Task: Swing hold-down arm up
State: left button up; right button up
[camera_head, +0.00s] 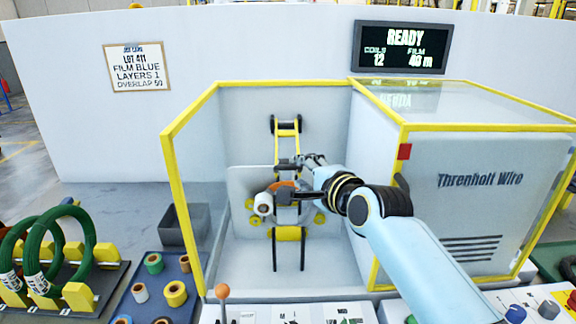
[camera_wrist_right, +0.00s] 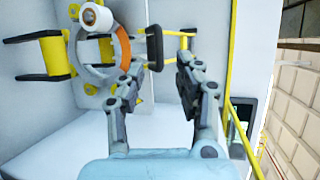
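The hold-down arm (camera_head: 288,132) has yellow rails and stands at the back of the machine bay, above the wrapping ring. In the right wrist view its yellow rails (camera_wrist_right: 184,42) show at the upper right, and a black bar-shaped pad or handle (camera_wrist_right: 155,48) shows in line with the space between my fingers. My right gripper (camera_head: 283,180) is in front of the ring and the arm's lower part, and hides some of both. Its fingers (camera_wrist_right: 162,66) are spread apart, with no clear contact on the black part. My left gripper is out of view.
A grey and orange ring (camera_wrist_right: 122,46) with a white roll (camera_head: 263,204) sits close to my fingers. Below it is a yellow block with black prongs (camera_head: 288,234). A yellow-framed clear guard (camera_head: 405,150) stands right; green coils (camera_head: 50,250) stand left. The sign reads READY.

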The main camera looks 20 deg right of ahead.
aim_at(291, 168)
jog(key=x, duration=0.6)
jog(key=shift+w+f, duration=0.1)
jog(key=shift+w, duration=0.25)
jog(key=shift+c, duration=0.4)
grip_shut()
